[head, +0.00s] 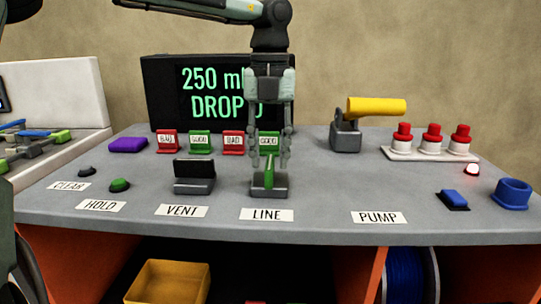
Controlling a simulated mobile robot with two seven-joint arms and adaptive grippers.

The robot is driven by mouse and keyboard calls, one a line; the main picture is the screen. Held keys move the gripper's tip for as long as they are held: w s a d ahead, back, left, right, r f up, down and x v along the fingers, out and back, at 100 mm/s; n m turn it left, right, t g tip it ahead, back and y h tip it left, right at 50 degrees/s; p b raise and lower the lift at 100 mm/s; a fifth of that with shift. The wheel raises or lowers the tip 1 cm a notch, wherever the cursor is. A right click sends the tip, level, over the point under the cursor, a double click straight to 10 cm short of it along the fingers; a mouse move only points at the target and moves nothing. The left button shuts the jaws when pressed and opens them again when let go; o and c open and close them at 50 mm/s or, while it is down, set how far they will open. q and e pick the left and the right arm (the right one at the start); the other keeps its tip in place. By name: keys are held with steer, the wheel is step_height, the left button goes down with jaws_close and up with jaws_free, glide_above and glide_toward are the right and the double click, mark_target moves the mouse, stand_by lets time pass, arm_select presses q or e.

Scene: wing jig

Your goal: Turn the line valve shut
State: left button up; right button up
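The line valve (269,189) is a grey block with a narrow green handle, behind the LINE label (267,214) at the front middle of the bench. The handle is seen nearly end-on, pointing away from me. My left gripper (269,162) points down over this valve. Its two fingers are apart, one on each side of the handle, with gaps showing between. I cannot tell whether a fingertip touches the handle. My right gripper is not in view.
The vent valve (194,177), with a black handle lying crosswise, stands left of the line valve. A pump with a yellow handle (376,107) stands back right. Red and green tags (200,143) and a display screen (190,90) are behind.

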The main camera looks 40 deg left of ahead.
arm_select(q)
steer(key=shift+f, duration=0.5)
steer(key=shift+c, duration=0.4)
jaws_close()
